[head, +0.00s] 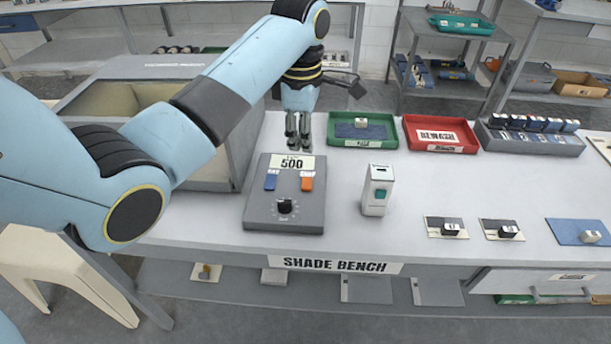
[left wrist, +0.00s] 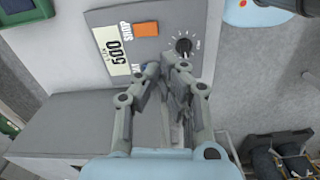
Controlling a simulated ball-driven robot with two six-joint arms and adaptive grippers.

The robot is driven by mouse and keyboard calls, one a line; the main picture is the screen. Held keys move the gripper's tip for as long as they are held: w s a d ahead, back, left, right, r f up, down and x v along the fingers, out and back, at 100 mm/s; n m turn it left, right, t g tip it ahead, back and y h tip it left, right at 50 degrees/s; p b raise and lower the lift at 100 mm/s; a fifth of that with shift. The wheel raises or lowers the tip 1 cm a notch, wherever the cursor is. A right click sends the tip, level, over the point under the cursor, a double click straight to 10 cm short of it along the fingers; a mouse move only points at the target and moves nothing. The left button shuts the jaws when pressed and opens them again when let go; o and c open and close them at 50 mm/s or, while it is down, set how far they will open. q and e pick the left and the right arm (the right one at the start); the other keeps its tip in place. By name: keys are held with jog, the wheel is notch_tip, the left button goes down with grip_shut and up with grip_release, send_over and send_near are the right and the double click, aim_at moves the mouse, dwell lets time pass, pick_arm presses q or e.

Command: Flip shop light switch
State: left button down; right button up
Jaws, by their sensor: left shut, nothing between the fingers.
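A grey control panel (head: 256,212) lies on the bench with a 500 label, a black knob (head: 284,206), a blue switch (head: 270,182) and an orange switch (head: 306,184). The orange one is marked SHOP in the left wrist view (left wrist: 146,29). The blue one's label reads DAY. My left gripper (head: 298,146) is shut and empty, pointing down by the panel's far edge, behind the 500 label. In the left wrist view its fingers (left wrist: 167,72) cover most of the blue switch. The orange switch is unobstructed there. My right gripper is not in view.
A white box with a green button (head: 378,178) stands right of the panel. Green (head: 340,140) and red (head: 412,143) trays and a grey rack (head: 530,144) line the back. Bench space right of the white box is mostly free.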

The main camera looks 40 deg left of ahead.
pick_arm(q)
jog(key=shift+w+r+n, duration=0.6)
jog(key=shift+r+n, duration=0.3)
jog(key=shift+r, duration=0.05)
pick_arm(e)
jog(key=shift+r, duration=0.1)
pick_arm(q)
jog(key=shift+w+a+r, duration=0.1)
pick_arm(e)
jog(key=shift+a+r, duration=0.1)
pick_arm(q)
jog(key=shift+w+a+r+p, duration=0.25)
jog(key=shift+w+a+p, duration=0.05)
jog(key=shift+w+p, duration=0.3)
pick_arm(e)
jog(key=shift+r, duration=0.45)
pick_arm(q)
jog(key=shift+r, duration=0.1)
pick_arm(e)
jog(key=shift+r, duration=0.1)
pick_arm(q)
notch_tip(320, 180, up, 14)
jog(key=w+a+p, duration=0.1)
jog(key=p, duration=0.5)
jog(key=shift+w+p, duration=0.25)
jog(key=shift+p, duration=0.05)
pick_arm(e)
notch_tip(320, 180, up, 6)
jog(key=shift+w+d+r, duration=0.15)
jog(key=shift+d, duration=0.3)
